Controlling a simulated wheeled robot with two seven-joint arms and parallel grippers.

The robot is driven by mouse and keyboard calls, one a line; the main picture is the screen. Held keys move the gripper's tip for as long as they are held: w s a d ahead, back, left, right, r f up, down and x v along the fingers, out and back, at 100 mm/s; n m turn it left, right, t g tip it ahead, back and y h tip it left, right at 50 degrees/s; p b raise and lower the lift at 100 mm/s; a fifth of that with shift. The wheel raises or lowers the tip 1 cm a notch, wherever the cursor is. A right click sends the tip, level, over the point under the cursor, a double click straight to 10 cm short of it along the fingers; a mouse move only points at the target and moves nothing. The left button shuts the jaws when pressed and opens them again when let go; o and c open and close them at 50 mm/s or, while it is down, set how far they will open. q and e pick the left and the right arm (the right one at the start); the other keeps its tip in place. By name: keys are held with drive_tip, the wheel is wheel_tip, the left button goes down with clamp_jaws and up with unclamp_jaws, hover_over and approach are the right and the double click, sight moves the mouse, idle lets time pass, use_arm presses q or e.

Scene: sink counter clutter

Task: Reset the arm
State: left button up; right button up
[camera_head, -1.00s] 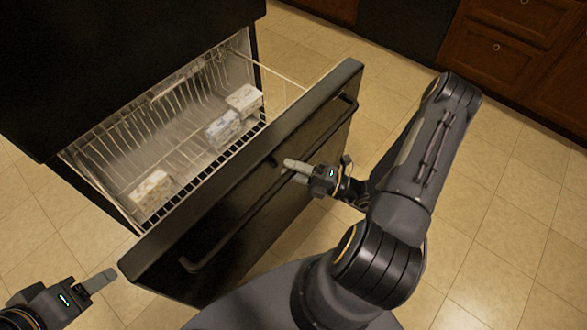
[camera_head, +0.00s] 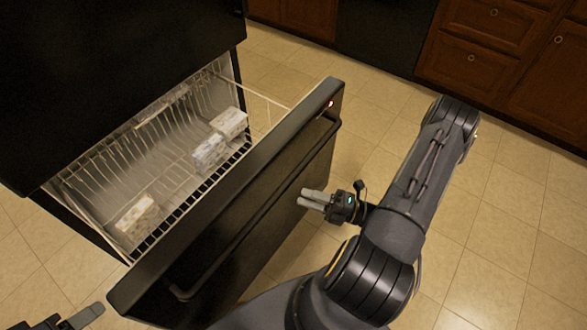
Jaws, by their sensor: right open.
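My right gripper (camera_head: 314,199) is open and empty. It is in front of the open freezer drawer's black front (camera_head: 245,205), to the right of it in the picture, apart from the long handle bar (camera_head: 215,262). My right arm comes in from the lower middle, bends at the upper right and reaches back to the gripper.
The black refrigerator (camera_head: 110,85) stands at upper left with its wire drawer (camera_head: 160,165) pulled out. Inside are several small boxes, one (camera_head: 137,218) near the front left. Wooden cabinets (camera_head: 490,55) stand at the back right. Tiled floor (camera_head: 510,210) is clear on the right.

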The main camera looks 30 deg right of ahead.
drive_tip(key=s+a+r+n+g+h, duration=0.25)
drive_tip(key=r+n+g, duration=0.3)
drive_tip(key=n, duration=0.55)
drive_tip(key=s+a+r+n+g+h, duration=0.15)
drive_tip(key=a+r+n+g, duration=0.35)
drive_tip(key=n, duration=0.5)
drive_tip(key=s+a+r+n+g+h, duration=0.15)
drive_tip(key=r+n+g, duration=0.35)
drive_tip(key=n, duration=0.6)
wheel_tip(320, 180, up, 25)
drive_tip(key=s+n+t+h+p, duration=0.2)
drive_tip(key=n+t+h+p, duration=0.2)
drive_tip(key=n+p, duration=0.7)
drive_tip(key=d+t+p, duration=0.1)
drive_tip(key=t+p, duration=0.1)
drive_tip(key=p, duration=0.6)
drive_tip(key=shift+s, duration=0.15)
drive_tip(key=shift+t, duration=0.35)
